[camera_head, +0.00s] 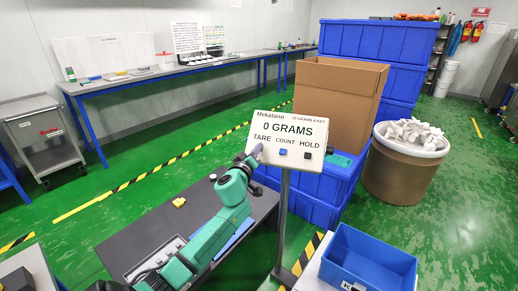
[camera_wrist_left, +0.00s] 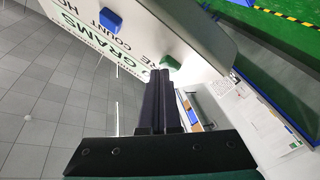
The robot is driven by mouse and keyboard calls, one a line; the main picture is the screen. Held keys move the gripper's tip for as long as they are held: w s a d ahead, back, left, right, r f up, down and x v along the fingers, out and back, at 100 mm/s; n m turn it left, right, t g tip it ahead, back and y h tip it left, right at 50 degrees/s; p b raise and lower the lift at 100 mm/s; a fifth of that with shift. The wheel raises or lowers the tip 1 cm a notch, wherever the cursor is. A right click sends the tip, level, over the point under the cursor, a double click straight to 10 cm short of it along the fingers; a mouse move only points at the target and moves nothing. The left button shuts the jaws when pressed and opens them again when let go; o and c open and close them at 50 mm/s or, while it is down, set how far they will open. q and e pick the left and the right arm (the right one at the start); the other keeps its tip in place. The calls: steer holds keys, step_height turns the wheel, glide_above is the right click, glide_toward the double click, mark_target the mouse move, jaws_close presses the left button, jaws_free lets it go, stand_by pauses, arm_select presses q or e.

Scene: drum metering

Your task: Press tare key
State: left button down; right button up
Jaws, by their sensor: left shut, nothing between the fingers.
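The display panel (camera_head: 290,130) on a post reads "0 GRAMS", with TARE, COUNT and HOLD labels. In the left wrist view the panel (camera_wrist_left: 190,30) is seen close and tilted. The green tare key (camera_wrist_left: 170,62) sits just ahead of my left fingertips. In the head view my fingers hide this key. The blue count key (camera_head: 283,152) and the dark hold key (camera_head: 308,156) are clear of the gripper. My left gripper (camera_head: 257,150) is shut and empty, its tips at the panel's lower left. I cannot tell whether they touch the key. My right gripper is out of view.
A large cardboard box (camera_head: 335,85) and stacked blue crates (camera_head: 375,38) stand behind the panel. A drum (camera_head: 400,170) with white contents is at right. An empty blue bin (camera_head: 370,258) is in front. A dark table (camera_head: 140,235) lies under my left arm.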

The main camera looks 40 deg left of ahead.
arm_select(q)
steer(key=shift+s+d+r+p, duration=0.2)
steer(key=shift+s+r+p, duration=0.3)
steer(key=shift+p, duration=0.15)
steer(key=s+r+p, duration=0.1)
steer(key=s+d+r+p, duration=0.1)
steer(key=p, duration=0.1)
steer(key=s+r+p, duration=0.1)
steer(key=shift+s+d+r, duration=0.15)
steer(key=shift+r, duration=0.1)
steer(key=shift+f, duration=0.1)
stand_by(0.6)
